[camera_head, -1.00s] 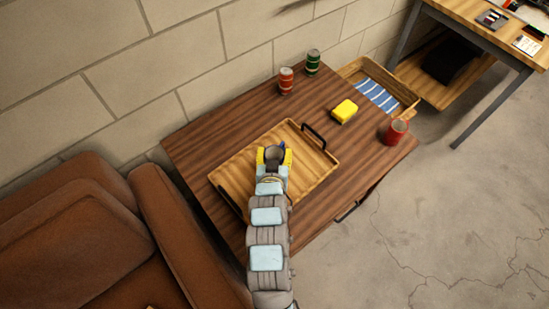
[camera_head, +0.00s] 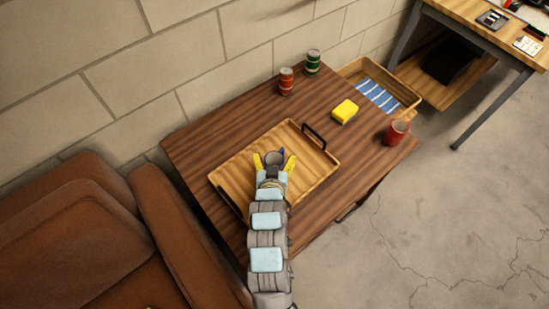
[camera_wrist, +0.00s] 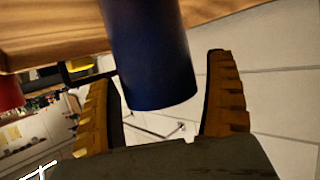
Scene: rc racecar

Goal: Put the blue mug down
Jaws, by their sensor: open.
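The dark blue mug (camera_head: 274,157) is on the wooden tray (camera_head: 233,172), its open top showing between my fingers in the head view. My gripper (camera_head: 274,161) is open around it, with one yellow finger on each side. In the wrist view the blue mug (camera_wrist: 152,60) fills the space between the spread fingers of my gripper (camera_wrist: 163,85), with a gap on both sides. The mug looks upright. Its base and handle are not clear, and my arm hides part of the tray.
A red mug (camera_head: 396,131), yellow block (camera_head: 344,111), red can (camera_head: 286,81) and green can (camera_head: 313,62) stand on the table (camera_head: 195,141). A wooden box (camera_head: 407,96) with a striped cloth is beyond. The tray's black handle (camera_head: 314,136) is close to the blue mug.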

